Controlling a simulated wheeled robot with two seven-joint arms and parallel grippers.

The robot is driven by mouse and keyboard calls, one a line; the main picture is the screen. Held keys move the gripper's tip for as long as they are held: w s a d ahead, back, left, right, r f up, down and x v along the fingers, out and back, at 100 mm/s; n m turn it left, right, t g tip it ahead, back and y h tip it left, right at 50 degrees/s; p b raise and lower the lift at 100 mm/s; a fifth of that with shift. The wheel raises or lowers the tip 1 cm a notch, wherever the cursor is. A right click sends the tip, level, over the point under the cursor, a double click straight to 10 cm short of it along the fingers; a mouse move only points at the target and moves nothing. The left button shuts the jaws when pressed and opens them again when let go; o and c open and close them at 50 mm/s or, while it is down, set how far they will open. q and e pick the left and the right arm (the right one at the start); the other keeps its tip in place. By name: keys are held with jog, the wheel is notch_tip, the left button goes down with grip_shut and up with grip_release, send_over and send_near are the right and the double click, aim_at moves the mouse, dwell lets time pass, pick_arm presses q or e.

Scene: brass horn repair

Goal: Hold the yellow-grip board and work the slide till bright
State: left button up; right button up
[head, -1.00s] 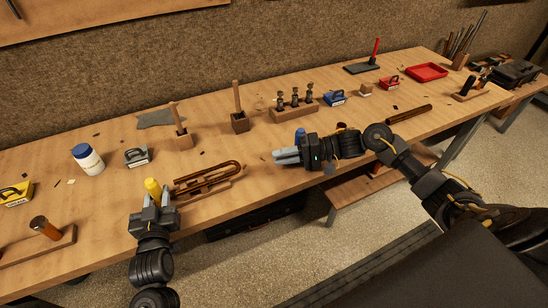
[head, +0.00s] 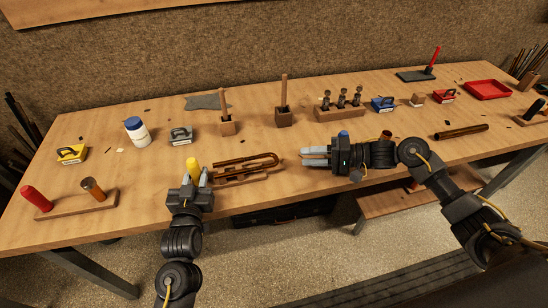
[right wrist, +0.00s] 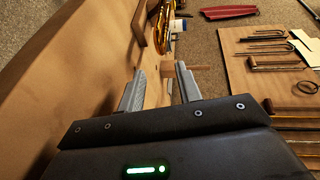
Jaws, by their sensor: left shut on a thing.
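A dull brown U-shaped slide (head: 262,161) lies near the table's front edge, on or against a wooden board (head: 240,180). An upright yellow grip (head: 192,165) stands at the board's left end. My left gripper (head: 196,181) is shut on the yellow grip, its fingers on either side. My right gripper (head: 304,155) is just right of the slide's curved end, pointing left and apart from it. In the right wrist view its fingers (right wrist: 161,80) are spread with nothing held between them.
A red tray (head: 488,90) is far right. Bare tabletop lies around the slide.

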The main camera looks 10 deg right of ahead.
aim_at(275, 156)
jog(key=x, duration=1)
jog(key=shift+w+a+f, duration=0.1)
jog(key=shift+a, duration=0.1)
jog(key=shift+c, duration=0.3)
grip_shut()
jog(key=shift+f, duration=0.1)
